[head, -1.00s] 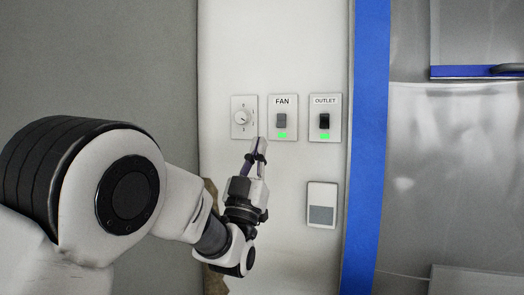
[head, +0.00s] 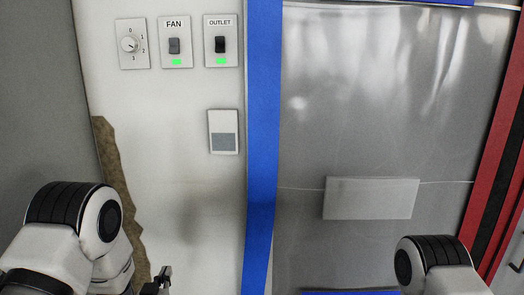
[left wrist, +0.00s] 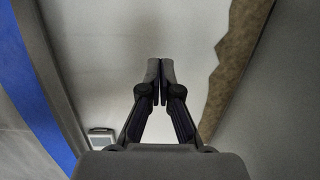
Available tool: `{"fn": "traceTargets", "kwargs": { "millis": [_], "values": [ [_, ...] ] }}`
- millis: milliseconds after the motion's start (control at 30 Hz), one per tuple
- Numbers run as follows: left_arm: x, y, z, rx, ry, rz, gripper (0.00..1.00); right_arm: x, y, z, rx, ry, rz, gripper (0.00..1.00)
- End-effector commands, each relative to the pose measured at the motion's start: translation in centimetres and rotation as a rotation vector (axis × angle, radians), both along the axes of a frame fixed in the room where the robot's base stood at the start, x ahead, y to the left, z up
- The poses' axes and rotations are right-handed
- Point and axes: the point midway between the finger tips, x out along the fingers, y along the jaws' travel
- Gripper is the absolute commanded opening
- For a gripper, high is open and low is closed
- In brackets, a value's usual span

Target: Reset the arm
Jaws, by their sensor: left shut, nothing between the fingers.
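My left arm comes in at the lower left of the head view. My left gripper (head: 160,280) shows only in part at the bottom edge, below the wall switches and apart from the wall. In the left wrist view the left gripper (left wrist: 160,70) is shut, its fingertips together with nothing between them. My right arm (head: 440,268) shows at the lower right of the head view; its gripper is out of view.
The wall carries a dial (head: 132,44), a FAN switch (head: 176,42) and an OUTLET switch (head: 221,41), both with green lights lit. A blue strip (head: 262,150) borders a grey panel (head: 390,110) holding a pale rectangular plate (head: 371,198).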

Motion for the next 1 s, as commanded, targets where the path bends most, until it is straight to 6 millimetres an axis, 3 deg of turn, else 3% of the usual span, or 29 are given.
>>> {"fn": "traceTargets", "kwargs": {
  "millis": [33,100,167,267,300,400,533,600,667,1000],
  "values": [
    [-2.3,0.3,-4.2,-0.003,0.12,0.003,0.0,0.0,0.0,0.0,0.0,0.0,0.0,0.4],
    [-6.1,0.5,-9.5,-0.006,0.29,0.007,0.0,0.0,0.0,0.0,0.0,0.0,0.0,0.4],
    [-9.8,0.7,-13.6,-0.01,0.44,0.008,0.0,0.0,0.0,0.0,0.0,0.0,0.0,0.4],
    [-17.0,0.8,-19.2,-0.016,0.697,0.009,0.0,0.0,0.0,0.0,0.0,0.0,0.0,0.4],
    [-20.2,0.8,-21.0,-0.02,0.806,0.008,0.0,0.0,0.0,0.0,0.0,0.0,0.0,0.4],
    [-28.2,0.7,-23.6,-0.029,1.069,0.003,0.0,0.0,0.0,0.0,0.0,0.0,0.0,0.4],
    [-35.7,0.3,-23.6,-0.036,1.338,-0.018,0.0,0.0,0.0,0.0,0.0,0.0,0.0,0.4],
    [-37.7,0.1,-23.6,-0.036,1.423,-0.027,0.0,0.0,0.0,0.0,0.0,0.0,0.0,0.4],
    [-38.3,0.1,-23.6,-0.035,1.454,-0.031,0.0,0.0,0.0,0.0,0.0,0.0,0.0,0.4],
    [-38.3,0.1,-23.6,-0.034,1.457,-0.032,0.0,0.0,0.0,0.0,0.0,0.0,0.0,0.4]
  ]
}}
